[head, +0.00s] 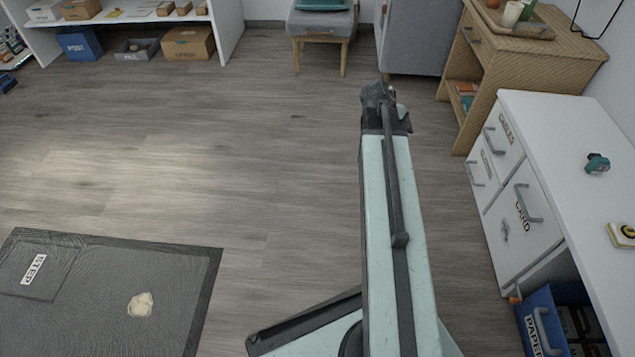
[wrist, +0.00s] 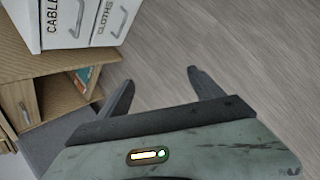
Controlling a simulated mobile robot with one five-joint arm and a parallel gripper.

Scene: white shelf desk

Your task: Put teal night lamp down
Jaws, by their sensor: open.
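A small teal object with a dark part (head: 597,163), which looks like the teal night lamp, rests on the white desk top (head: 545,125) at the right of the head view. My gripper (wrist: 160,77) is open in the wrist view, with its two dark fingers spread and only floor between them. It holds nothing. In the head view my arm reaches forward over the floor, left of the desk and apart from the teal object. The teal object does not show in the wrist view.
A yellow-and-white item (head: 622,235) lies nearer on the desk. Labelled drawers (head: 518,215) and a blue paper bin (head: 541,325) are below. A wooden cabinet (head: 540,50) stands beyond. A dark mat (head: 100,300) lies at left. Open floor (head: 200,130) spreads between.

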